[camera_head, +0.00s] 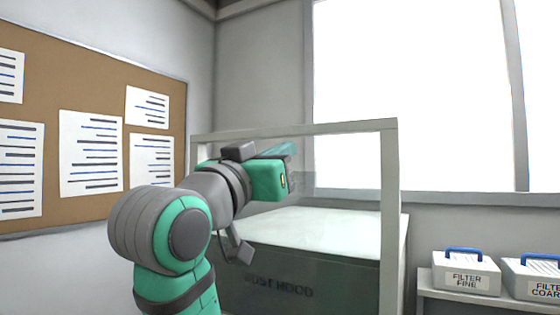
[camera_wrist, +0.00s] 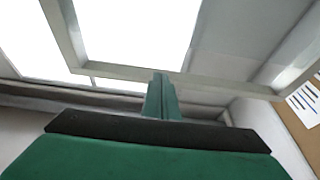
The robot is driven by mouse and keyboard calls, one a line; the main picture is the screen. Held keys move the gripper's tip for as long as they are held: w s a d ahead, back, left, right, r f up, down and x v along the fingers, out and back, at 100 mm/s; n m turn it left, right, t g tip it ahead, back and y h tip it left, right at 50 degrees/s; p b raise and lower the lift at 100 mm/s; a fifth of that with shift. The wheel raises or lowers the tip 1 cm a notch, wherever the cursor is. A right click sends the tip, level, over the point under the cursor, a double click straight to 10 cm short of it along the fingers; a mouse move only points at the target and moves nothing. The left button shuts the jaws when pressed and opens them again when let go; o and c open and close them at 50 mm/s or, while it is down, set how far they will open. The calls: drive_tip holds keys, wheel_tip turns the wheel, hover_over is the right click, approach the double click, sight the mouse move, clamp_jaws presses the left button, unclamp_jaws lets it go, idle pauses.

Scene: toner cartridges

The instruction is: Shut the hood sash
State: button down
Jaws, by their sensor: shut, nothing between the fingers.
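The dust hood (camera_head: 330,262) stands in the middle of the head view, a dark-fronted box with dim lettering and a pale top surface. A light grey upright frame (camera_head: 389,190) rises above it, its top bar crossing behind my arm. The space inside the frame looks partly see-through; I cannot tell exactly where the sash pane ends. My gripper (camera_head: 284,150) is in front of or within the frame's upper part, its fingers faint there. In the wrist view my gripper (camera_wrist: 161,85) shows shut and empty, its tip overlapping a grey frame bar (camera_wrist: 215,83). I cannot tell whether they touch.
A low shelf (camera_head: 430,286) at the right carries the fine filter box (camera_head: 466,275) and the coarse filter box (camera_head: 530,280), with blue handles. A bright window (camera_head: 410,90) is behind. A corkboard (camera_head: 90,75) with papers hangs on the left wall.

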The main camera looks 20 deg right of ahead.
drive_tip(key=shift+w+d+f, duration=1.15)
drive_tip(key=shift+d+f, duration=0.2)
drive_tip(key=shift+d, duration=0.1)
